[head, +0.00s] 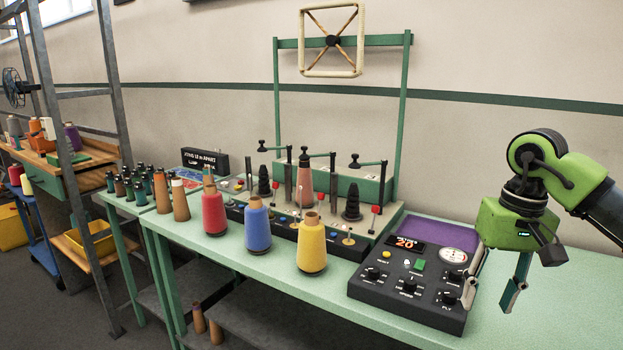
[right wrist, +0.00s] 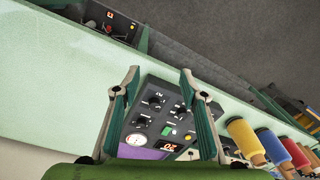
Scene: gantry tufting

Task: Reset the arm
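My right gripper (head: 488,304) is green, open and empty. It points down above the table at the right, beside the right edge of a black control panel (head: 357,291). In the right wrist view the two fingers of the gripper (right wrist: 159,76) stand apart, with the panel (right wrist: 147,124) showing between and below them. The panel has knobs, a green button (head: 418,265), a yellow button (head: 384,254), a dial gauge (head: 453,255) and a red display (head: 407,243) reading 20. My left gripper is out of view.
Yellow (head: 311,248), blue (head: 257,227) and red (head: 214,213) yarn cones stand on the green table (head: 560,310). Behind them is a green-framed stand with black posts and hooked arms (head: 319,154). The table right of the panel is clear.

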